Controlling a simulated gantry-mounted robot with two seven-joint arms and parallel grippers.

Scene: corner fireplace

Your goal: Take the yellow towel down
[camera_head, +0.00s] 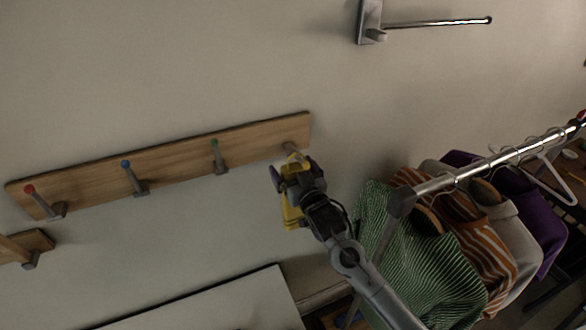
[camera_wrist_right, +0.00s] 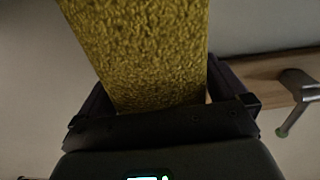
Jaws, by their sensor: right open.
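The yellow towel (camera_head: 291,216) hangs at the right end of the wooden peg rack, below the last peg (camera_head: 291,148). My right gripper (camera_head: 293,178) is at the towel and hides much of it. In the right wrist view the towel (camera_wrist_right: 145,45) fills the space between the two fingers (camera_wrist_right: 162,105), which stand apart on either side of it. The right gripper is open. Whether a finger touches the cloth is hard to tell. My left gripper is not in view.
The wooden rack (camera_head: 85,182) has red, blue and green tipped pegs to the left. A clothes rail (camera_head: 470,170) with several garments stands close to my right arm. A metal towel bar (camera_head: 435,23) is on the wall above. A white surface (camera_head: 220,305) lies below.

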